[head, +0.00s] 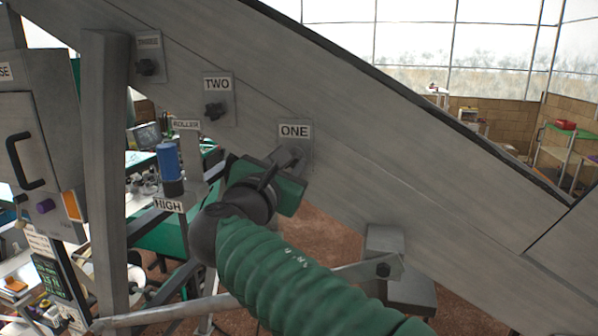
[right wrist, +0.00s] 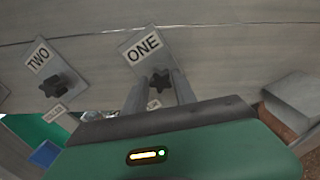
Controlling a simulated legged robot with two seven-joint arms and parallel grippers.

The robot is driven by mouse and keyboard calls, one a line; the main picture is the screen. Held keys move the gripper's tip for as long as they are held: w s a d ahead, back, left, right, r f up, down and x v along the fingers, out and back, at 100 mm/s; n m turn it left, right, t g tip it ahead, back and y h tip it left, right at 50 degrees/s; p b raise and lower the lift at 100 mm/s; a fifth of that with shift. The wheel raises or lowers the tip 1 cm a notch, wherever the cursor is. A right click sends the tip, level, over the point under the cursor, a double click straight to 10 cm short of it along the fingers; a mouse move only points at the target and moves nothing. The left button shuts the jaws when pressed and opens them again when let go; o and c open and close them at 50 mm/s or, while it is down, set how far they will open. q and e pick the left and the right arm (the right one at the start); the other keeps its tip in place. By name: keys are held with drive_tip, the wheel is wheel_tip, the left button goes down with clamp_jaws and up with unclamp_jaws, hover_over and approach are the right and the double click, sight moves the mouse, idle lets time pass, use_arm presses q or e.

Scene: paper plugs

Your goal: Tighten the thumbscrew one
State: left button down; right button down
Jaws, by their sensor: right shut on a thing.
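Thumbscrew one (right wrist: 159,81) is a dark star-shaped knob on a small grey plate under the label ONE (right wrist: 143,47). The label also shows in the head view (head: 295,131) on the sloping grey beam. My right gripper (head: 287,157), on a green ribbed arm, reaches up to this plate. In the right wrist view its two grey fingers (right wrist: 159,88) stand on either side of the knob, shut on it. In the head view the gripper mostly hides the knob. My left gripper is in neither view.
Thumbscrew two (head: 214,111) and a third dark knob (head: 146,67) sit up the beam to the left. A blue-topped roller handle (head: 168,160) stands by the label HIGH (head: 169,205). A grey post (head: 105,170) and a box with a black handle (head: 27,160) are at the left.

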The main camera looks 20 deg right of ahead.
drive_tip(key=m+b, duration=0.3)
drive_tip(key=m, duration=0.2)
drive_tip(key=m+b, duration=0.4)
drive_tip(key=m, duration=0.1)
drive_tip(key=m+b, duration=0.3)
drive_tip(key=m, duration=0.2)
drive_tip(key=shift+w+a, duration=0.3)
drive_tip(key=shift+a, duration=0.1)
